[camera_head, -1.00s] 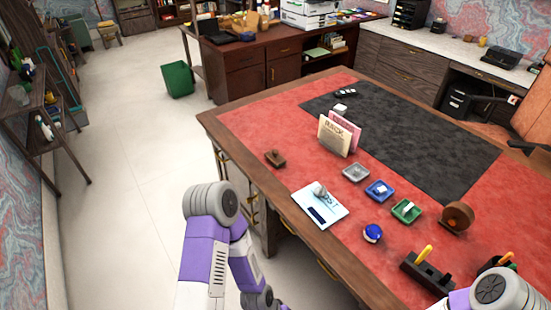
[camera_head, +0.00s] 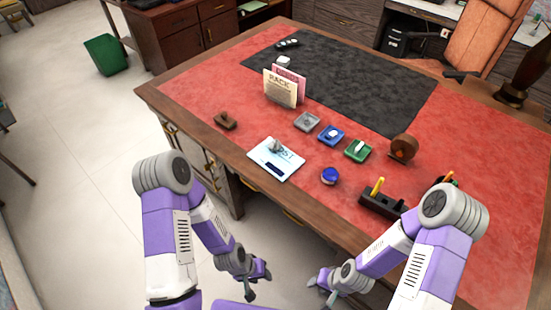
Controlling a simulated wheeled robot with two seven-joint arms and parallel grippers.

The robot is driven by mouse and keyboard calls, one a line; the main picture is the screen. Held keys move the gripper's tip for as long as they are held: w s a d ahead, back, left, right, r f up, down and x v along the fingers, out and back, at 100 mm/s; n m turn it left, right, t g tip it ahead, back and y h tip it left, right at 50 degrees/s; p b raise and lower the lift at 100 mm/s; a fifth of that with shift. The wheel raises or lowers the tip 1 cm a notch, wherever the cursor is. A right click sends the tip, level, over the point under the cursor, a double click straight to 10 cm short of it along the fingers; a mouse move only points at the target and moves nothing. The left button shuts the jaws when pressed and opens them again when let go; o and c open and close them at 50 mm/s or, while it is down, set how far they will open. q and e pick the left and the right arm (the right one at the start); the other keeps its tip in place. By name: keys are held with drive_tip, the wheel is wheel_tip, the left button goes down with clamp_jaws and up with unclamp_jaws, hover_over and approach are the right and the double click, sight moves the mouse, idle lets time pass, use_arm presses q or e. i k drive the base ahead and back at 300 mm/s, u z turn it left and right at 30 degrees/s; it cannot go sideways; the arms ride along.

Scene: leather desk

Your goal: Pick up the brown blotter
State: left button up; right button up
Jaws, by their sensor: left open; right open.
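A small brown wooden block with a raised top (camera_head: 225,120), which looks like the brown blotter, sits near the left edge of the red-topped desk (camera_head: 240,100). My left gripper (camera_head: 257,284) is open and empty, low in front of the desk's near edge. My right gripper (camera_head: 320,287) is open and empty to its right, also in front of the desk. Both are well apart from the blotter.
Upright cards (camera_head: 281,88) stand behind the blotter. Grey (camera_head: 307,121), blue (camera_head: 331,135) and green (camera_head: 357,150) trays, a blue round item (camera_head: 329,176), a brown round-topped object (camera_head: 404,148) and a black pen holder (camera_head: 382,204) stand to the right. Red surface around the blotter is clear.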

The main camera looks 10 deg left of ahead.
sight(222, 119)
drive_tip(key=u, duration=1.95)
drive_tip(key=i, duration=2.3)
drive_tip(key=z, duration=3.2)
